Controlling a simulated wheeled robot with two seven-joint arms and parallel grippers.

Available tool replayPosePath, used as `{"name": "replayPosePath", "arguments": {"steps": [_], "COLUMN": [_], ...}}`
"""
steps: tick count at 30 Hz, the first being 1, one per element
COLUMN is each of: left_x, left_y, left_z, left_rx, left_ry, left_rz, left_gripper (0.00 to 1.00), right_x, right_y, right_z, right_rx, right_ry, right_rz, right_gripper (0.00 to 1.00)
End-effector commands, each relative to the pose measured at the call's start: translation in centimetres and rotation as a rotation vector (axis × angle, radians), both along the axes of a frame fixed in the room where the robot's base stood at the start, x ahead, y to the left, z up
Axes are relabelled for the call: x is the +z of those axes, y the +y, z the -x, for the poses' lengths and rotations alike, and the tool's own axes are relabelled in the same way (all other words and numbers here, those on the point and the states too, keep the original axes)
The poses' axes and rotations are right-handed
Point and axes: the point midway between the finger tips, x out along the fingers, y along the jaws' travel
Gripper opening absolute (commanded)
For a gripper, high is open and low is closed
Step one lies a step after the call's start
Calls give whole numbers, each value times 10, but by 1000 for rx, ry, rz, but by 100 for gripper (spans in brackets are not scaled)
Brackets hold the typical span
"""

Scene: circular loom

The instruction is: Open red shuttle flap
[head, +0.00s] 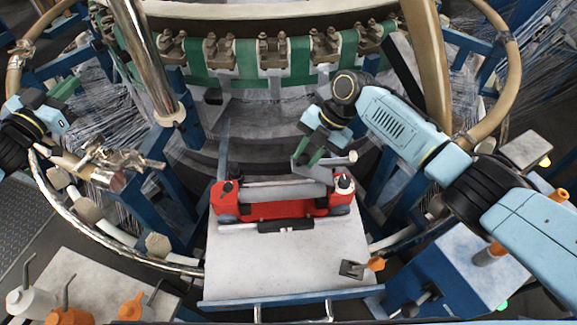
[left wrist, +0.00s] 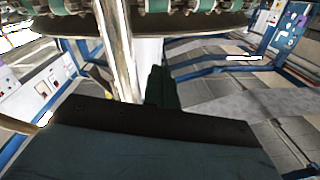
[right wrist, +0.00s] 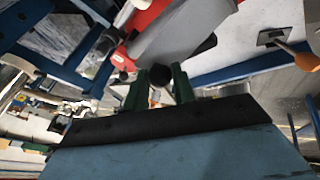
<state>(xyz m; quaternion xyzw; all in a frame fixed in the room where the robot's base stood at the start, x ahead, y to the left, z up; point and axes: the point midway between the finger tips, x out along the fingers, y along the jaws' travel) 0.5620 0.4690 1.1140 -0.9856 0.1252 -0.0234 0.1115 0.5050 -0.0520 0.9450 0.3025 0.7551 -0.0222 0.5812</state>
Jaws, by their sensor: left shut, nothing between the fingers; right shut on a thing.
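The red shuttle (head: 262,210) lies on a white table. A long grey flap (head: 262,193) runs along its top, and a raised grey part with a pale round-ended bar (head: 340,159) stands near its right end. My right gripper (head: 315,158) is above that end, with its green fingers shut on the bar. In the right wrist view the fingers (right wrist: 160,80) close around it, with the red body (right wrist: 148,14) and pale flap beyond. How far the flap is tilted is unclear. My left gripper (head: 68,88) is shut and empty at the far left, away from the shuttle.
The white table (head: 300,265) has bare space in front of the shuttle. A small dark metal piece with an orange knob (head: 376,264) sits at its right front. The loom ring with green band (head: 245,62) is behind. Bottles (head: 68,315) stand at the lower left.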

Motion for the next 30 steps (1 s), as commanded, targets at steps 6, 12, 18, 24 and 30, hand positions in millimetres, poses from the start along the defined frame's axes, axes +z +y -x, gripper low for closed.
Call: {"name": "replayPosePath", "arguments": {"steps": [6,12,18,24,30], "left_x": [94,97,3,-103,-161], "left_y": [-108,-196,-246,-312,-365], "left_z": [6,34,58,111,163], "left_rx": [-225,-382,-406,-346,-251], "left_ry": [-266,-316,-28,353,622], "left_rz": [-117,37,493,1064,1478], "left_gripper": [0,0,0,0,0], "right_x": [0,0,0,0,0], "right_y": [0,0,0,0,0], "right_z": [0,0,0,0,0], "right_rx": [0,0,1,0,1], "right_ry": [1,1,1,1,1], "right_rz": [0,0,0,0,0], "right_gripper": [0,0,0,0,0]}}
